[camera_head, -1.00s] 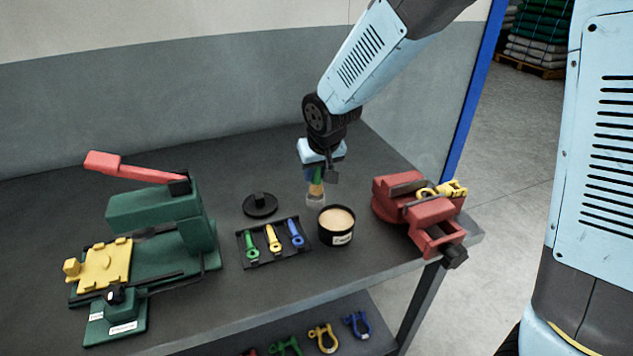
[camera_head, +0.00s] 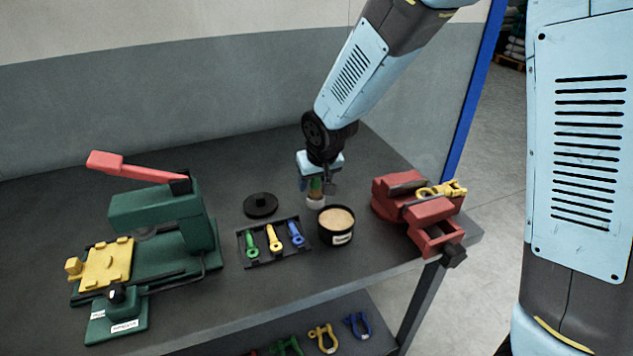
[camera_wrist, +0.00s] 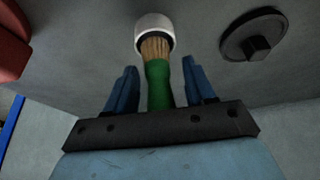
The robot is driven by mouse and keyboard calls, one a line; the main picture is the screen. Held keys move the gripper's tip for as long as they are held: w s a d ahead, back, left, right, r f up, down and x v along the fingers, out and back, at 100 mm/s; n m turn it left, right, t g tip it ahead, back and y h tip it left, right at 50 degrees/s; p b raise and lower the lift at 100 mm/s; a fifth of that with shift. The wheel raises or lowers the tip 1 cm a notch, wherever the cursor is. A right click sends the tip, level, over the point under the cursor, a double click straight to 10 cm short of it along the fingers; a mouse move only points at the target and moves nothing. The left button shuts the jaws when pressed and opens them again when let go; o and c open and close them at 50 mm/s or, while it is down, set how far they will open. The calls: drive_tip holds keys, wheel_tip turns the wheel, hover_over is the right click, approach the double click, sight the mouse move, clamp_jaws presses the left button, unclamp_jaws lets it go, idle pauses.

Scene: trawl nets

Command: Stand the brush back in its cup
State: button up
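The brush has a green handle (camera_wrist: 159,85) and tan bristles (camera_wrist: 154,47). In the wrist view its bristle end reaches into the mouth of the small white cup (camera_wrist: 154,27); the lower bristles are hidden inside. The white cup (camera_head: 316,202) stands on the bench behind the black tub, and the green handle (camera_head: 316,186) rises above it. My gripper (camera_wrist: 161,80) is open, with a blue finger on each side of the handle and a visible gap on both sides. In the head view my gripper (camera_head: 317,186) is right above the cup.
A black tub (camera_head: 336,237) with tan contents stands in front of the cup. A red vice (camera_head: 420,212) is to the right. A green press (camera_head: 160,220) stands farther left.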

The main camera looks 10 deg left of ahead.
drive_tip(key=shift+s+d+f, duration=0.15)
drive_tip(key=shift+d+f, duration=0.15)
drive_tip(key=shift+s+d+r, duration=0.1)
drive_tip(key=shift+r, duration=0.45)
drive_tip(key=a+v, duration=0.1)
drive_tip(key=v, duration=0.9)
drive_tip(key=s+d+r+m, duration=0.1)
drive_tip(key=d+r, duration=0.2)
drive_tip(key=d, duration=0.3)
drive_tip(key=d+r+m+h, duration=0.1)
drive_tip(key=d+r, duration=0.2)
drive_tip(key=d, duration=0.4)
drive_tip(key=s+d+r+m, duration=0.1)
drive_tip(key=d+r, duration=0.2)
drive_tip(key=d, duration=0.3)
drive_tip(key=s+d+r+m+t+h, duration=0.1)
drive_tip(key=s+d+r+m, duration=0.2)
drive_tip(key=s+d, duration=0.9)
drive_tip(key=d, duration=0.2)
drive_tip(key=shift+s+d+r+t+h, duration=0.25)
drive_tip(key=shift+d+t+h, duration=0.05)
drive_tip(key=shift+d, duration=0.1)
